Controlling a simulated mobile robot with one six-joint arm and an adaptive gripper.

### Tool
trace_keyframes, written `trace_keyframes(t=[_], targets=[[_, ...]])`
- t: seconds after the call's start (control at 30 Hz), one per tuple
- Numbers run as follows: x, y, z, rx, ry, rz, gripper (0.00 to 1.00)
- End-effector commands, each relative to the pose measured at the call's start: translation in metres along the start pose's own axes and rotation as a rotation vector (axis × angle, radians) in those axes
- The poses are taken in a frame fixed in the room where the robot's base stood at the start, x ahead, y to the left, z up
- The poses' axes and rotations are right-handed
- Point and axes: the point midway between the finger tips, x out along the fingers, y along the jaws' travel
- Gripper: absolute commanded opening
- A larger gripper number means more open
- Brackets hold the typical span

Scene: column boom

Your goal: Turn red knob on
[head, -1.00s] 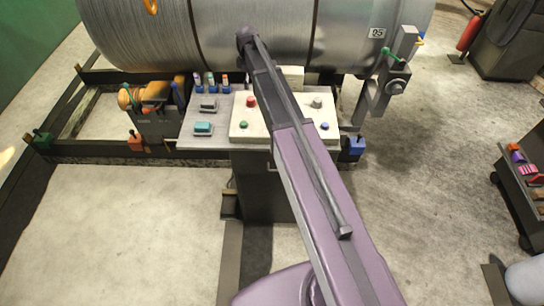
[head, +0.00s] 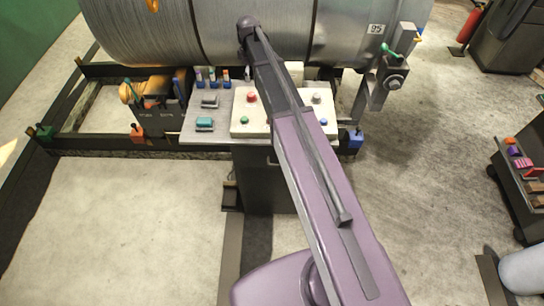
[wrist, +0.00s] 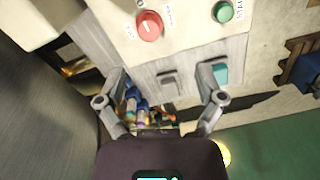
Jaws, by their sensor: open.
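The red knob (head: 251,97) sits at the upper left of a cream control panel (head: 288,129) on the console. In the wrist view the red knob (wrist: 150,25) is round, with a pale line on its face and small labels beside it. My gripper (wrist: 165,70) is open and empty, its two fingers spread apart. The red knob lies above the fingertips in that picture, apart from them. In the head view my arm reaches over the panel and hides part of it; the fingers cannot be made out there.
A green button (wrist: 223,11) is near the red knob. The panel also has a grey knob (head: 316,98) and a blue button (head: 323,121). Teal (head: 204,124) and grey (head: 210,101) blocks lie left of it.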

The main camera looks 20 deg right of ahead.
Motion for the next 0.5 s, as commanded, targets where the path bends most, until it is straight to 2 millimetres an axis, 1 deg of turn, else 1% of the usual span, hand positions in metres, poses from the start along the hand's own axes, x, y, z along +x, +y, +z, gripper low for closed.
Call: trace_keyframes(t=[0.03, 0.1, 0.5], targets=[[0.006, -0.006, 0.004, 0.017, 0.0, 0.001, 0.87], [0.011, -0.013, 0.009, 0.045, 0.0, 0.002, 0.87], [0.039, -0.054, 0.036, 0.22, 0.001, 0.008, 0.87]])
